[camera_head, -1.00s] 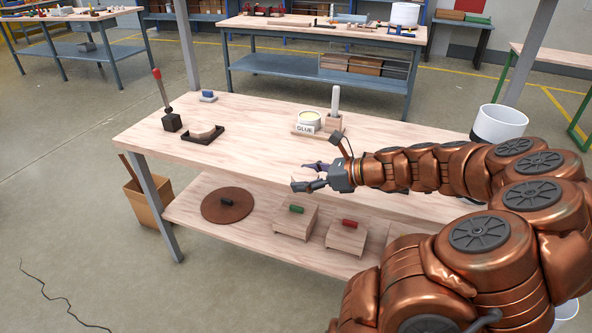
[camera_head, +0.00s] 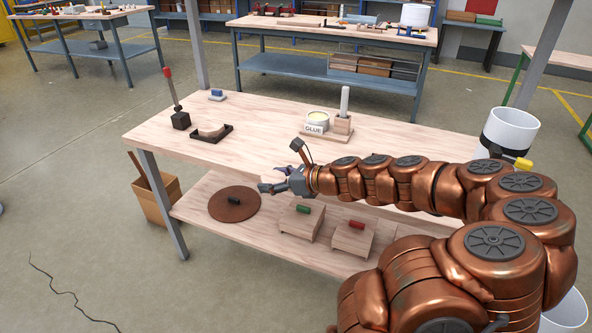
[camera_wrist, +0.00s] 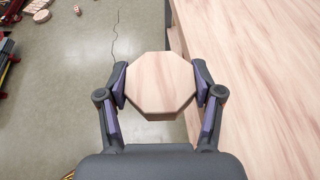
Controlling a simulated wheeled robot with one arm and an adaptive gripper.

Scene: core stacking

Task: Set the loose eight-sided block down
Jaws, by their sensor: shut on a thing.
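The eight-sided block (camera_wrist: 160,82) is pale wood and sits between the two purple-lined fingers of my gripper (camera_wrist: 161,90) in the wrist view. The fingers press on its left and right sides.
On the bench stand a glue tub (camera_head: 317,122), a wooden holder with a white stick (camera_head: 343,122), a dark curved cradle (camera_head: 212,133) and a red-topped lever (camera_head: 180,118). A white bin (camera_head: 508,133) stands at right. The bench's middle is clear. The lower shelf holds a brown disc (camera_head: 234,204).

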